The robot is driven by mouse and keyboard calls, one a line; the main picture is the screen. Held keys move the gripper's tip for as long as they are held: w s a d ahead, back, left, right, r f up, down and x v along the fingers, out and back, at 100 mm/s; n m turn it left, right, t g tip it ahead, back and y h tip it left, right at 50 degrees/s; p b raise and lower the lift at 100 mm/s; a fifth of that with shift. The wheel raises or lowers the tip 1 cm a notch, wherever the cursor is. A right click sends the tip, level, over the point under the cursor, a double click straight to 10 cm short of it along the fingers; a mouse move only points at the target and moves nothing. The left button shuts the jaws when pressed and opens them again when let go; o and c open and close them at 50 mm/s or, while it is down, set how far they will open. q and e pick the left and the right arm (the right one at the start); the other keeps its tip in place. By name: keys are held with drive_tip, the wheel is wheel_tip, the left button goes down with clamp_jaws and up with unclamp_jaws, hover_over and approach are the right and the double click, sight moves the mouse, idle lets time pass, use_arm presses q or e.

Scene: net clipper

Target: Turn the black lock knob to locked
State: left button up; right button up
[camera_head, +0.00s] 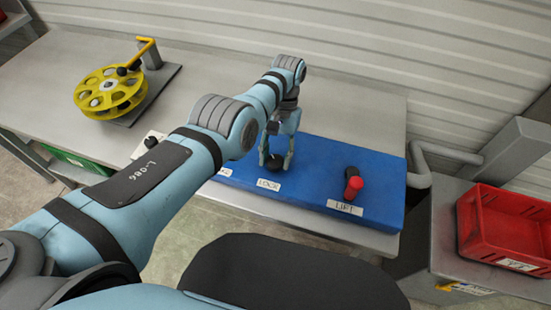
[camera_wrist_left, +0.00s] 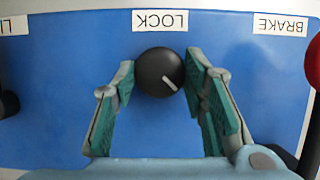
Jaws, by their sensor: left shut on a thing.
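The black lock knob (camera_head: 273,164) stands on the blue panel (camera_head: 325,165), behind the white LOCK label (camera_head: 268,185). In the left wrist view the round knob (camera_wrist_left: 159,72) shows a white pointer line slanting to the lower right, and the LOCK label (camera_wrist_left: 160,20) appears upside down above it. My left gripper (camera_head: 276,158) points down over the knob. Its green-padded fingers (camera_wrist_left: 160,78) are shut on the knob, one on each side. My right gripper is in neither view.
A red part (camera_wrist_left: 314,62) sits near the BRAKE label (camera_wrist_left: 281,24). A yellow reel (camera_head: 108,88) stands at the back left. A red crate (camera_head: 475,242) is far right.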

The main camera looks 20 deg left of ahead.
use_arm(q)
drive_tip(key=shift+m+y, duration=0.4)
drive_tip(key=shift+m, duration=0.6)
drive_tip(key=shift+s+d+m+y+p, duration=0.15)
drive_tip(key=shift+m+y+p, duration=0.25)
drive_tip(key=shift+m, duration=0.8)
drive_tip(key=shift+r+m+t+y+p, duration=0.1)
drive_tip(key=shift+m+t+y+p, duration=0.35)
drive_tip(key=shift+m+p, duration=0.7)
drive_tip(key=shift+d+m+t+y+p, duration=0.1)
drive_tip(key=shift+m+t+y+p, duration=0.25)
drive_tip(key=shift+m, duration=0.9)
drive_tip(key=o, duration=1.2)
drive_tip(key=shift+c, duration=0.2)
